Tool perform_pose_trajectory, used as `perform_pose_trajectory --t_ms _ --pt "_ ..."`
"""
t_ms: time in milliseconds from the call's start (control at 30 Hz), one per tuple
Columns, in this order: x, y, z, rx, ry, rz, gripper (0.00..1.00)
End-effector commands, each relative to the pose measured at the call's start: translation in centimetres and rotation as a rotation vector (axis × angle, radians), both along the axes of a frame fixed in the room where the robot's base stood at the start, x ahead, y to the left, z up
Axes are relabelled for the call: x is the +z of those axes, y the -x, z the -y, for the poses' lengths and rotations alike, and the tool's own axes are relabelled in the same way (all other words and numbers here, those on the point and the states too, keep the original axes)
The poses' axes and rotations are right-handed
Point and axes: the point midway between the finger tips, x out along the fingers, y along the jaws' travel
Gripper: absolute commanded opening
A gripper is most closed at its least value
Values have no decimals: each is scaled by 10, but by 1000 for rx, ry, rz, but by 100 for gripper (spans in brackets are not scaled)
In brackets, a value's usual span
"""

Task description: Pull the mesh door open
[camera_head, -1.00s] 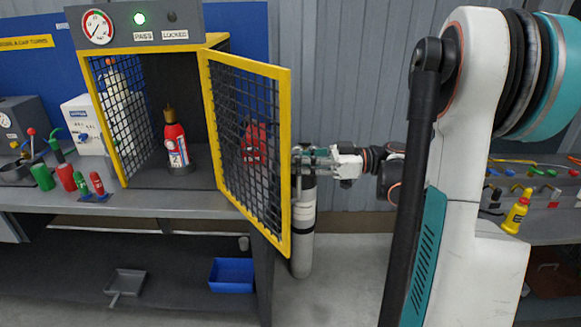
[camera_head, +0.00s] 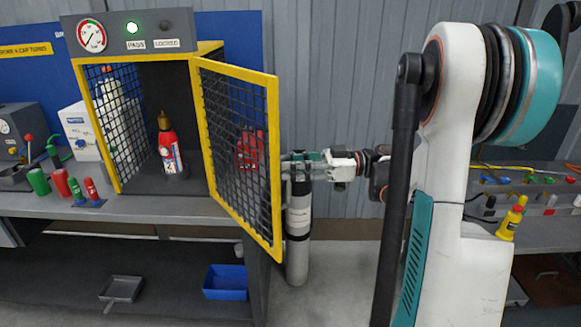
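The mesh door (camera_head: 238,150) has a yellow frame and dark wire mesh. Inside the cabinet a small red extinguisher (camera_head: 169,150) with a brass-coloured top stands upright. My gripper (camera_head: 290,167) is at the right, free edge of the door, about mid-height. The fingertips are small and partly hidden by the door frame, so I cannot tell whether they are closed on anything. A red part shows through the mesh near the free edge.
A grey cylinder (camera_head: 298,235) stands on the floor just below my gripper. Red and green fittings (camera_head: 60,182) sit on the bench left of the cabinet. A blue bin (camera_head: 226,282) and a grey dustpan (camera_head: 122,289) lie below.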

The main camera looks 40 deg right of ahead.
Motion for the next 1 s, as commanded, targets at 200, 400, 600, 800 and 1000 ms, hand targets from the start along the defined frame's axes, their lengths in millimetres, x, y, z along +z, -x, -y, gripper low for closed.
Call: perform_pose_trajectory --t_ms 200,400,600,800,1000 --pt "1 1 5 -2 0 1 19" --pt "0 15 31 -5 -1 0 19" --pt "0 30 56 -3 0 0 19" --pt "0 36 66 -1 0 -1 19" --pt "0 36 66 -1 0 -1 19"
